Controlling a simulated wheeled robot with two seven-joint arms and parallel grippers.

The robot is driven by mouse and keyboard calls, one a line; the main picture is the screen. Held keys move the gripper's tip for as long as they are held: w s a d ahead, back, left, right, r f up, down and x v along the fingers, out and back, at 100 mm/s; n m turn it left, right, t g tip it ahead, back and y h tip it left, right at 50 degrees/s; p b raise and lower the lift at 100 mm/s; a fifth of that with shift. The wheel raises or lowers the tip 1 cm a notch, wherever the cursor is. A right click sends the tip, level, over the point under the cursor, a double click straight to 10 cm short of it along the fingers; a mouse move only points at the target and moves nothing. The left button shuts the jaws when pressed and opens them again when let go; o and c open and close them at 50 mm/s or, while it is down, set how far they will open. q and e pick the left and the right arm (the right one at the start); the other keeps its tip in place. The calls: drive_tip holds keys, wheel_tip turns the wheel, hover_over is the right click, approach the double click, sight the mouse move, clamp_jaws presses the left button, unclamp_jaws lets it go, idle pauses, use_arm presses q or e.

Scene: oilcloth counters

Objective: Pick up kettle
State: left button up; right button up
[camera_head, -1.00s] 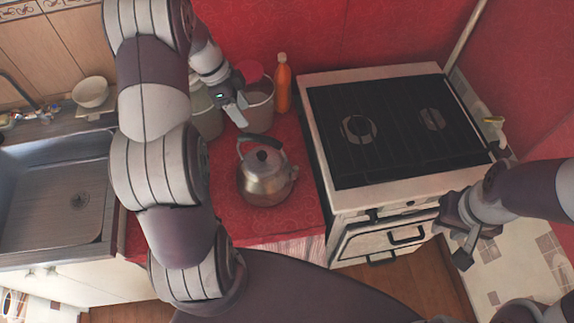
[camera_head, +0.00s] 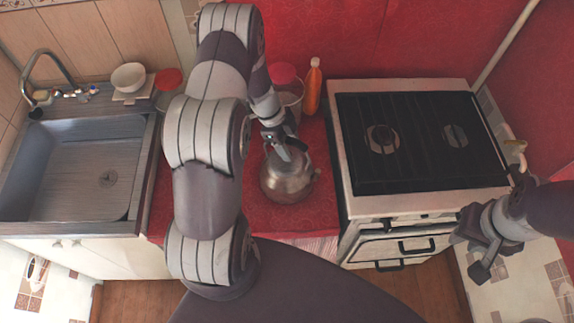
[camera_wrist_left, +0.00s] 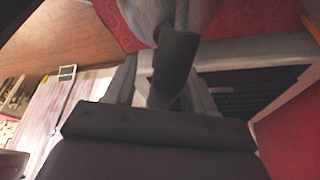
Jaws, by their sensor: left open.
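The metal kettle (camera_head: 286,183) stands on the red counter between the sink and the stove. My left gripper (camera_head: 286,146) is at the top of the kettle by its handle and hides most of the handle and lid. In the left wrist view the dark kettle handle (camera_wrist_left: 175,62) lies between the open fingers of my left gripper (camera_wrist_left: 165,88), with part of the grey kettle body (camera_wrist_left: 150,14) beyond it. I cannot tell whether the fingers touch the handle. My right gripper (camera_head: 470,256) is empty, fingers apart, in front of the stove.
The stove (camera_head: 420,140) is close to the right of the kettle. An orange bottle (camera_head: 313,90) and a red-lidded canister (camera_head: 290,92) stand behind it. The sink (camera_head: 80,170) and a white bowl (camera_head: 128,76) are at left. My left arm covers part of the counter.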

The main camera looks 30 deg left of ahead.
use_arm(q)
drive_tip(key=shift+w+d+f, duration=0.15)
drive_tip(key=shift+d+f, duration=0.05)
drive_tip(key=shift+f, duration=0.05)
clamp_jaws()
drive_tip(key=shift+w+a+r, duration=0.1)
drive_tip(key=shift+r, duration=0.05)
idle(1.0)
